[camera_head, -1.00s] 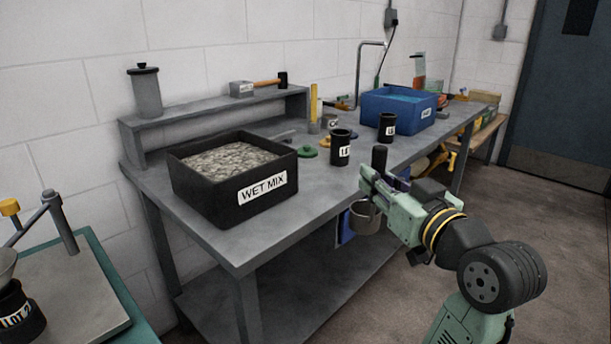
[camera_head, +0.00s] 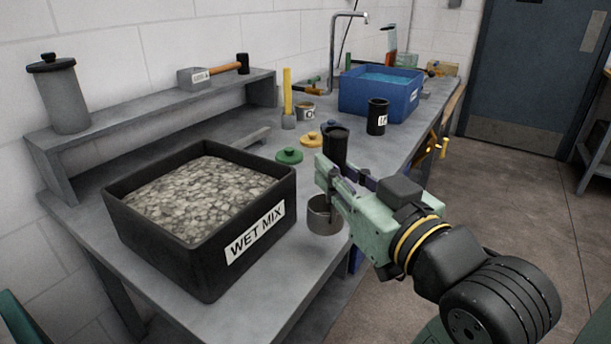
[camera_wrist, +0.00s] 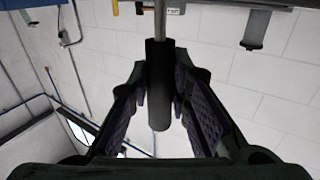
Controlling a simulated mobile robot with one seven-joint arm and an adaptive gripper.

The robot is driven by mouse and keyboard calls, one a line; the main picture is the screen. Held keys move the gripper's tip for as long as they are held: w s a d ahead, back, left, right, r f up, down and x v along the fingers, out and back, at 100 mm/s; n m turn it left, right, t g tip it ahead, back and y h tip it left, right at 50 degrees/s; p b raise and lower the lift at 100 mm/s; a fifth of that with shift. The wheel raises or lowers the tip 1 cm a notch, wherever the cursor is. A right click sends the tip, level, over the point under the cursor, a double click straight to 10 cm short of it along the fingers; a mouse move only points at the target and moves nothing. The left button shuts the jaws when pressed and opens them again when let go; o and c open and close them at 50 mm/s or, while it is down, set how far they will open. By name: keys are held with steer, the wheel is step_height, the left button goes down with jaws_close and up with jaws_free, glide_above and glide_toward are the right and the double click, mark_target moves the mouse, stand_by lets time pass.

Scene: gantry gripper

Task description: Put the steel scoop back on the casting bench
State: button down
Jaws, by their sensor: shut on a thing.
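The steel scoop has a grey bowl (camera_head: 325,215) in the head view, hanging below my gripper (camera_head: 334,180). In the wrist view its black handle (camera_wrist: 158,95) stands between the jaws of my gripper (camera_wrist: 160,112), with a thin steel rod beyond. My gripper is shut on this handle. The casting bench (camera_head: 255,295) is a long grey table. The bowl shows against its top near the front edge, right of the black bin; I cannot tell how high it hangs. The bowl is out of the wrist view.
A black WET MIX bin (camera_head: 255,232) fills the near bench end. Green (camera_head: 289,156) and yellow (camera_head: 310,139) discs, a black labelled cup (camera_head: 377,117) and a blue water tub (camera_head: 372,103) stand farther along. A raised shelf (camera_head: 160,120) runs along the wall.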

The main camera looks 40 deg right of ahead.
steer(key=w+d+f+p, duration=0.1)
steer(key=w+d+f, duration=0.1)
steer(key=w, duration=0.4)
steer(key=w+d+f+p, duration=0.2)
steer(key=w+d+f, duration=0.1)
steer(key=w, duration=0.4)
steer(key=shift+d, duration=0.85)
steer(key=shift+f, duration=0.25)
steer(key=c, duration=1.5)
jaws_free()
steer(key=shift+r, duration=0.1)
steer(key=s, duration=0.4)
steer(key=s+a+b, duration=0.1)
steer(key=s, duration=0.3)
steer(key=s+b, duration=0.1)
steer(key=s, duration=0.3)
steer(key=shift+a+r, duration=0.2)
steer(key=shift+a, duration=0.1)
